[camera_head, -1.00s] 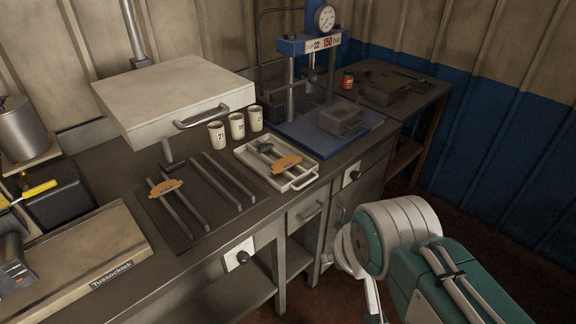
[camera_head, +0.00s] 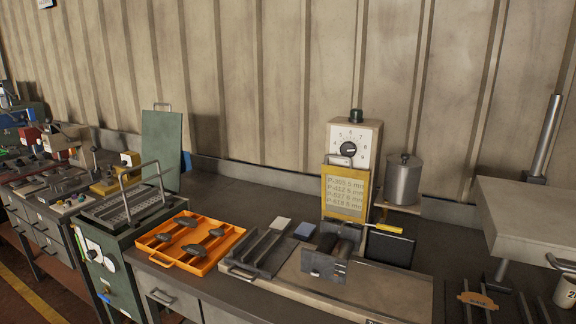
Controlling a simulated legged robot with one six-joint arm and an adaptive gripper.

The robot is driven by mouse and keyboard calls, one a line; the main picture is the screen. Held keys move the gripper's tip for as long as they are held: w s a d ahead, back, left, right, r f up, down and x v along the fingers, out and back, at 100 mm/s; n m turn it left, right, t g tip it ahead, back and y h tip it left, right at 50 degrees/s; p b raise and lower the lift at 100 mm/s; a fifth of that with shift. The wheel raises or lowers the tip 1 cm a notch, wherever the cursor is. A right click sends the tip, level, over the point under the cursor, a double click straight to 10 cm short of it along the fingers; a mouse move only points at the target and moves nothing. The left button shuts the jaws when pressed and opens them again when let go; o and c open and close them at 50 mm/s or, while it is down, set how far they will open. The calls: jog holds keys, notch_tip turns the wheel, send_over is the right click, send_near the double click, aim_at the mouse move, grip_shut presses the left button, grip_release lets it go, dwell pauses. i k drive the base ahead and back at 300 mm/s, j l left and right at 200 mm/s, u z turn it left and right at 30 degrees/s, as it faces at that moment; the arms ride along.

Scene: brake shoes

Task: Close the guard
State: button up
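A green machine (camera_head: 124,262) stands left of centre, with a metal top bed (camera_head: 122,208) and a bent bar handle rising over it. Behind it a flat green panel (camera_head: 160,150) stands upright with a small handle at its top edge. This panel looks like a raised guard, but I cannot tell for sure that it is the guard meant. Its hinge line is hidden behind the machine. My gripper and arm are not in view.
An orange tray (camera_head: 190,240) holds several dark shoes on the bench. Right of it are a fixture with dark bars (camera_head: 258,252), a dial unit with a yellow sign (camera_head: 345,190), a metal pot (camera_head: 403,180) and a pale lid (camera_head: 535,212). More machines stand far left.

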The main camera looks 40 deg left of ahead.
aim_at(348, 172)
jog(key=u, duration=1.3)
